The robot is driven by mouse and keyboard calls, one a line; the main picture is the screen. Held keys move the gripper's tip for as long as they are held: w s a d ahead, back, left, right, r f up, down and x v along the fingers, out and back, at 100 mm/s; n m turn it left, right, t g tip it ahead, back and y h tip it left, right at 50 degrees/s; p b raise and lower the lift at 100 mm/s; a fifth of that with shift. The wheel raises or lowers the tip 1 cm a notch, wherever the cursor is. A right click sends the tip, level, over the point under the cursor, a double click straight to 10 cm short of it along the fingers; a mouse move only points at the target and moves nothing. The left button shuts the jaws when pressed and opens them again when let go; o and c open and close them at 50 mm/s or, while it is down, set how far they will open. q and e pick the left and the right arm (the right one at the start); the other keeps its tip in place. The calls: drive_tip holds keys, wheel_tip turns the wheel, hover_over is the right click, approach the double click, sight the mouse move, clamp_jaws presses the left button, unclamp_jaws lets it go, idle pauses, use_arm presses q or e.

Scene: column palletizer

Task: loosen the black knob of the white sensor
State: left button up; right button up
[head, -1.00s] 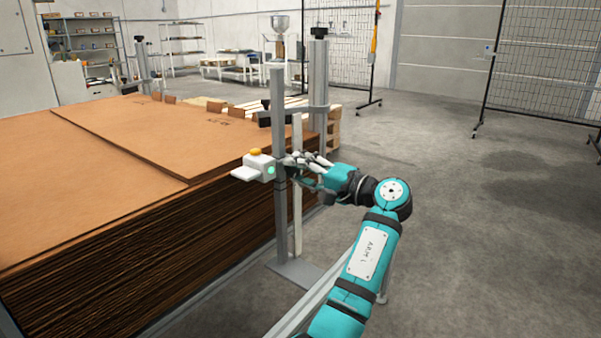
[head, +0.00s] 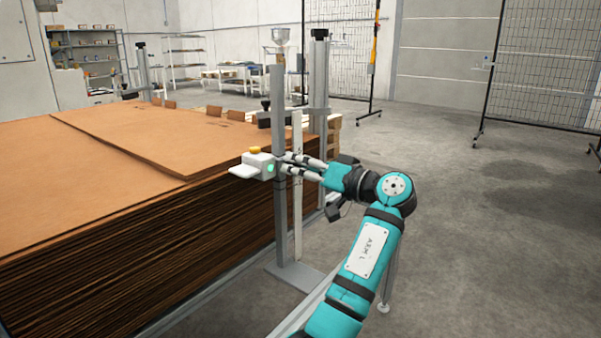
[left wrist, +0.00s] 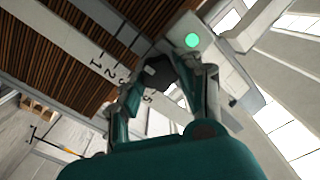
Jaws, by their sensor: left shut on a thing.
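The white sensor (head: 262,163) sits on a grey upright post (head: 279,220), with a yellow cap on top, a green light on its side and a white plate reaching left over the cardboard. In the left wrist view the sensor (left wrist: 212,62) is close, its green light lit. The black knob (left wrist: 158,72) shows there between the fingers; in the head view it is hidden behind the fingers and post. My left gripper (head: 286,164) reaches the sensor from the right and is shut on the knob. My right gripper is in neither view.
A tall stack of brown cardboard sheets (head: 120,150) fills the left. A white scale strip (head: 297,185) stands right beside the post, and a thicker grey column (head: 319,80) behind it. The floor (head: 480,250) to the right is clear up to the mesh fence panels (head: 545,70).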

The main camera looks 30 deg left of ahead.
use_arm(q)
drive_tip(key=shift+n, duration=0.3)
idle(0.4)
drive_tip(key=o, duration=1.2)
drive_tip(key=shift+c, duration=0.2)
drive_tip(key=s+d, duration=0.1)
drive_tip(key=d, duration=1.1)
